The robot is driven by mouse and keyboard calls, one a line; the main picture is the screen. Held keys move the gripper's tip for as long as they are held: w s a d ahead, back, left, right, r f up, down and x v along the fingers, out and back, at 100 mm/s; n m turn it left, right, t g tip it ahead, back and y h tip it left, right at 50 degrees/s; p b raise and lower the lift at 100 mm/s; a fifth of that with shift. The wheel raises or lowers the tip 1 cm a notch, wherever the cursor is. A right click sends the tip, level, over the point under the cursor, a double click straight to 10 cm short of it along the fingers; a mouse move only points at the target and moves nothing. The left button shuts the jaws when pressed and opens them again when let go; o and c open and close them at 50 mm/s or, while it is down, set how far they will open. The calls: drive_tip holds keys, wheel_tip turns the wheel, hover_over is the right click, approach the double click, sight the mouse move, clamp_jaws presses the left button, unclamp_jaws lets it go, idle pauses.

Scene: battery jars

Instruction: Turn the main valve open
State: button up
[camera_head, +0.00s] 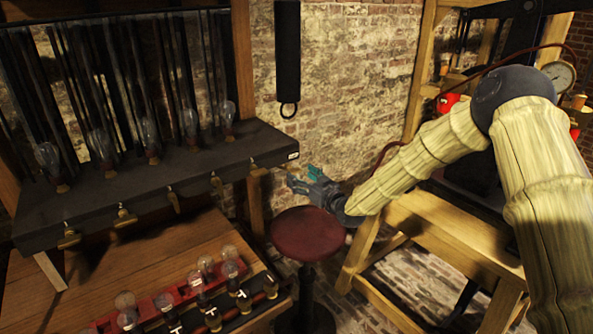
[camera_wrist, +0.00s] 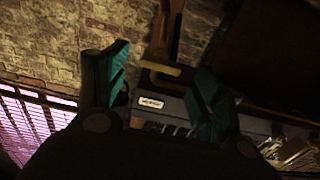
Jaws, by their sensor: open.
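A dark shelf (camera_head: 150,177) carries a row of brass valves along its front edge, one of them (camera_head: 124,217) near the left. A brass piece (camera_head: 257,171) sits near the shelf's right end, below a small white label (camera_head: 293,156). I cannot read the label or tell for sure which valve is the main one. My gripper (camera_head: 297,177) is open, just right of that end and apart from it. In the wrist view, a pale yellow bar (camera_wrist: 160,68) shows between my open teal-padded fingers (camera_wrist: 162,95), with the label (camera_wrist: 150,102) below it; I see no contact.
Glass bulb jars (camera_head: 228,112) stand on the shelf. More bulbs (camera_head: 230,269) sit in a rack on the wooden bench (camera_head: 130,275) below. A round red stool (camera_head: 306,234) stands under my gripper. A wooden frame (camera_head: 440,222) is at the right. A black cylinder (camera_head: 287,50) hangs behind.

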sight(296, 173)
drive_tip(key=shift+p+x, duration=0.35)
drive_tip(key=shift+x, duration=1.3)
drive_tip(key=shift+c, duration=0.2)
drive_tip(key=c, duration=1)
